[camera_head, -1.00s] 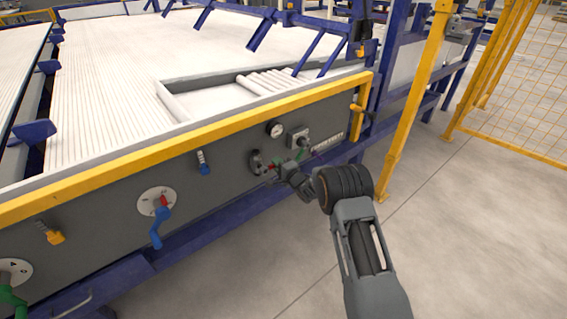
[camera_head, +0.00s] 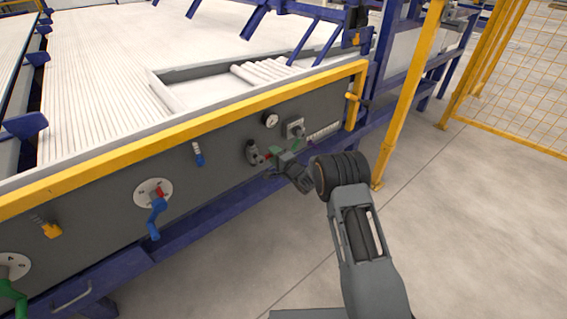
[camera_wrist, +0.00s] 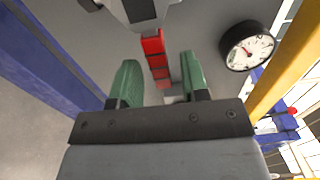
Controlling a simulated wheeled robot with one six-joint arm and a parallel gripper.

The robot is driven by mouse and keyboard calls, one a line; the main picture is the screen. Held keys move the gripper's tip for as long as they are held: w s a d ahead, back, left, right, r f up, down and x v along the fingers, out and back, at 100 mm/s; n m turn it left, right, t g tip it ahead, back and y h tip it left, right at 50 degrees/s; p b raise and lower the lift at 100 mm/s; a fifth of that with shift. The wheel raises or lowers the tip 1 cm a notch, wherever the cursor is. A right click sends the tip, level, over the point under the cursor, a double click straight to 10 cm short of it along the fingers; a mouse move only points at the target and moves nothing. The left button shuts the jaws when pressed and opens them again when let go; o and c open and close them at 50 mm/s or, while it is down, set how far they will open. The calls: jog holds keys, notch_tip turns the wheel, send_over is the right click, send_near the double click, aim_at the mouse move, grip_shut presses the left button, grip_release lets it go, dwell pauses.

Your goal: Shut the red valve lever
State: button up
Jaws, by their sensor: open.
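The red valve lever (camera_wrist: 155,57) shows in the wrist view as a segmented red bar hanging from a grey valve body (camera_wrist: 138,10). In the head view only a small bit of red (camera_head: 268,156) shows beside the dark round valve mount (camera_head: 253,152) on the grey panel. My gripper (camera_wrist: 159,62) is open, with its two green fingers on either side of the lever's line. I cannot tell whether either finger touches it. In the head view my gripper (camera_head: 272,155) is close to the panel and hides part of the lever.
A round gauge (camera_wrist: 249,46) is right of the lever in the wrist view. A switch box (camera_head: 294,128) sits above my gripper. A yellow rail (camera_head: 200,123) runs along the panel top, and a blue beam (camera_head: 215,203) runs below. A blue-handled valve (camera_head: 155,212) is at left.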

jog(key=p+v, duration=0.2)
jog(key=v, duration=1.1)
jog(key=shift+p, duration=0.35)
jog(key=shift+r, duration=0.15)
jog(key=s+d+r+n+g+h+p, duration=0.1)
jog(key=s+d+r+n+h+p, duration=0.3)
jog(key=r, duration=0.6)
jog(key=w+d+r+m+g+h+p, duration=0.1)
jog(key=d+r+h+p, duration=0.15)
jog(key=r+p, duration=0.5)
jog(key=s+d+r+n+g+h+p, duration=0.1)
jog(key=s+d+r+n+h+p, duration=0.2)
jog(key=r, duration=0.8)
jog(key=s+r+n+g+p, duration=0.2)
jog(key=s+r+p, duration=0.3)
jog(key=s, duration=0.7)
jog(key=s+r+n+g+h+p, duration=0.1)
jog(key=s+r+g+p, duration=0.4)
jog(key=s+r, duration=0.5)
jog(key=shift+s+d+n+g+p, duration=0.3)
jog(key=shift+s+d+n+p, duration=0.05)
jog(key=shift+s+n, duration=0.6)
jog(key=shift+r+h, duration=0.15)
jog(key=shift+h, duration=0.1)
